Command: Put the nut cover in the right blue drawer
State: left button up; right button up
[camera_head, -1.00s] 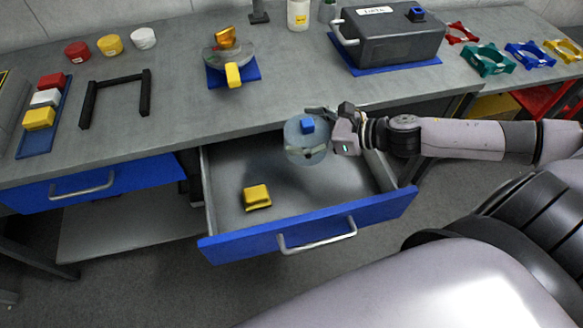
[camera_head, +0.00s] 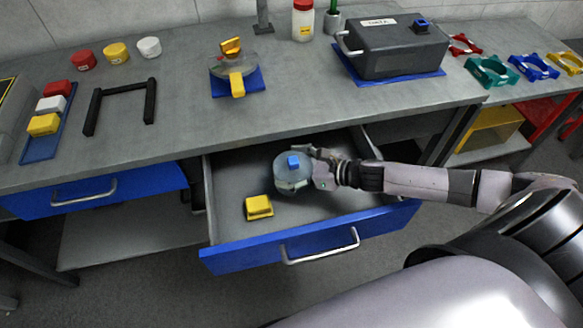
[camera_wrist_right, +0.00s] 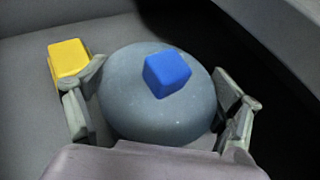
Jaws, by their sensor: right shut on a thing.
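The nut cover is a translucent grey-blue dome (camera_head: 291,179) with a blue cube (camera_head: 293,161) on top. My right gripper (camera_head: 308,170) is shut on it, inside the outline of the open right blue drawer (camera_head: 308,243). In the right wrist view, the fingers (camera_wrist_right: 158,112) hold the dome (camera_wrist_right: 150,112) from both sides, with the blue cube (camera_wrist_right: 167,74) upward. I cannot tell whether the dome touches the drawer floor. My left gripper is not in view.
A yellow block (camera_head: 258,207) lies in the drawer, left of the dome. The left blue drawer (camera_head: 90,189) is shut. On the bench stand a dark grey case (camera_head: 392,50), a black frame (camera_head: 120,90) and a round device on a blue mat (camera_head: 252,82). The drawer's front area is free.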

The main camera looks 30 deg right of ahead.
jog(key=shift+f, duration=0.6)
jog(key=shift+f, duration=0.1)
jog(key=shift+f, duration=0.15)
jog(key=o, duration=1)
jog(key=shift+o, duration=0.2)
jog(key=shift+r, duration=0.2)
jog(key=shift+s+d, duration=0.1)
jog(key=shift+s, duration=0.05)
jog(key=v, duration=1.1)
jog(key=shift+s+d+r+p, duration=0.2)
jog(key=shift+s+d+p, duration=0.05)
jog(key=shift+p, duration=0.15)
